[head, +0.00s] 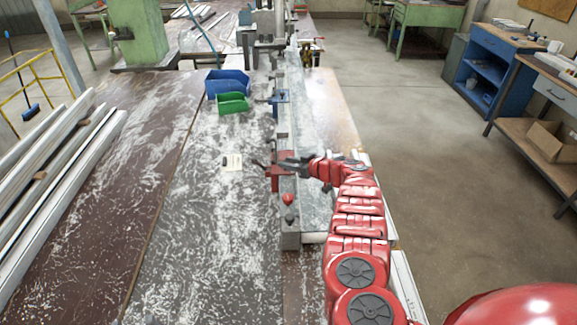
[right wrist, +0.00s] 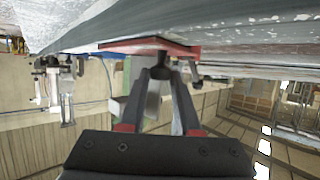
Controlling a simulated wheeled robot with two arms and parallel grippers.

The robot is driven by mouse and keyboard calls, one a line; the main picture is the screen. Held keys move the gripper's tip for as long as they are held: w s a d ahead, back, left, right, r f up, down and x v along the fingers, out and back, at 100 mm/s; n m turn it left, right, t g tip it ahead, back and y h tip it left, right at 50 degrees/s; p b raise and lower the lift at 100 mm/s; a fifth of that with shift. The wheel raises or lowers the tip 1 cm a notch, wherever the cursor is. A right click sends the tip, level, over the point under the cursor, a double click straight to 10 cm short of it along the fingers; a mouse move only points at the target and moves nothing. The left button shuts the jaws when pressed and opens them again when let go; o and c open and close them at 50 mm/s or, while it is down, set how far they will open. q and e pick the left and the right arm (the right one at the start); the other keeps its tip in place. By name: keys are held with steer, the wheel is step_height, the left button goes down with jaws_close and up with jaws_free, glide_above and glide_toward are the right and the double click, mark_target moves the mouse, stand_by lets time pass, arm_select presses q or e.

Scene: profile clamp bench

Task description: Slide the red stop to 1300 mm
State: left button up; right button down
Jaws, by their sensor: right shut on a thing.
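The red stop (head: 274,180) sits on the long grey rail (head: 290,225), toward its near end. My right gripper (head: 284,162) reaches in from the right and is shut at the stop. In the right wrist view, the stop's red plate (right wrist: 125,46) lies along the rail's edge, and my right gripper (right wrist: 163,75) has its fingers on a dark part just beside it. The fingers partly hide that part. A blue stop (head: 280,97) stands farther along the same rail. My left gripper is not in view. No scale reading is legible.
A red knob (head: 288,199) stands at the rail's near end. A blue bin (head: 226,83) and a green bin (head: 232,102) stand left of the rail. A paper note (head: 232,162) lies on the bench. Pale profiles (head: 50,185) lie at the far left. The bench between is clear.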

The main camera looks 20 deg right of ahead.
steer(key=shift+s+d+f, duration=0.1)
steer(key=shift+d+f, duration=0.05)
steer(key=c, duration=1)
jaws_free()
steer(key=shift+c, duration=0.2)
steer(key=o, duration=0.4)
